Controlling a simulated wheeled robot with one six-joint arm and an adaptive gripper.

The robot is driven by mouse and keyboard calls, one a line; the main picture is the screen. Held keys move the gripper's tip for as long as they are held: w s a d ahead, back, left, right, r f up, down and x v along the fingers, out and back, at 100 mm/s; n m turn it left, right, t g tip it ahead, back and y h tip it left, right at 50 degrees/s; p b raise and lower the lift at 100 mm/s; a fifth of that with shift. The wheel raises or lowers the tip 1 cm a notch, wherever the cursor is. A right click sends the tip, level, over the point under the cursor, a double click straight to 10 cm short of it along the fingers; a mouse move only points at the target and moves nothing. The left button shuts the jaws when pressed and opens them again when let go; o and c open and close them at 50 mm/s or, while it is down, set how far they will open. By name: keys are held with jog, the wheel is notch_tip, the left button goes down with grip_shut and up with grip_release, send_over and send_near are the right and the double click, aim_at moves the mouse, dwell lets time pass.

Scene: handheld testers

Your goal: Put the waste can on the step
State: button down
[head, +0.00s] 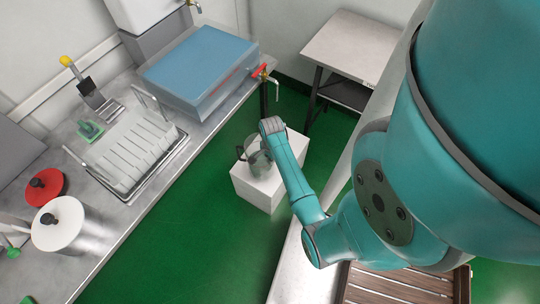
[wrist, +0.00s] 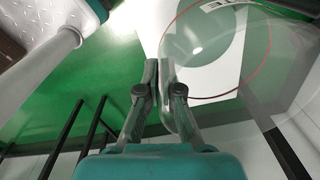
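The waste can (head: 257,163) is a clear, see-through vessel, partly hidden by my arm in the head view. It stands over the top of the white step (head: 256,191), a block on the green floor; I cannot tell whether it touches. In the wrist view the can (wrist: 280,60) fills the right side, with a thin red line around it, and the white step (wrist: 152,22) shows behind it. My gripper (wrist: 159,72) has its fingers close together at the can's near wall, one on each side, pinching it.
A counter at left holds a dish rack (head: 130,150), a blue-topped basin (head: 200,62) and round canisters (head: 60,222). A small table (head: 352,45) stands at the back. A slatted wooden crate (head: 395,285) is at lower right. Green floor (head: 200,230) is clear left of the step.

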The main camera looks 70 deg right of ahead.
jog(key=shift+w+d+f, duration=0.1)
jog(key=shift+f, duration=0.85)
jog(key=c, duration=1.8)
grip_release()
jog(key=shift+f, duration=0.2)
jog(key=o, duration=0.5)
jog(key=shift+r, duration=0.1)
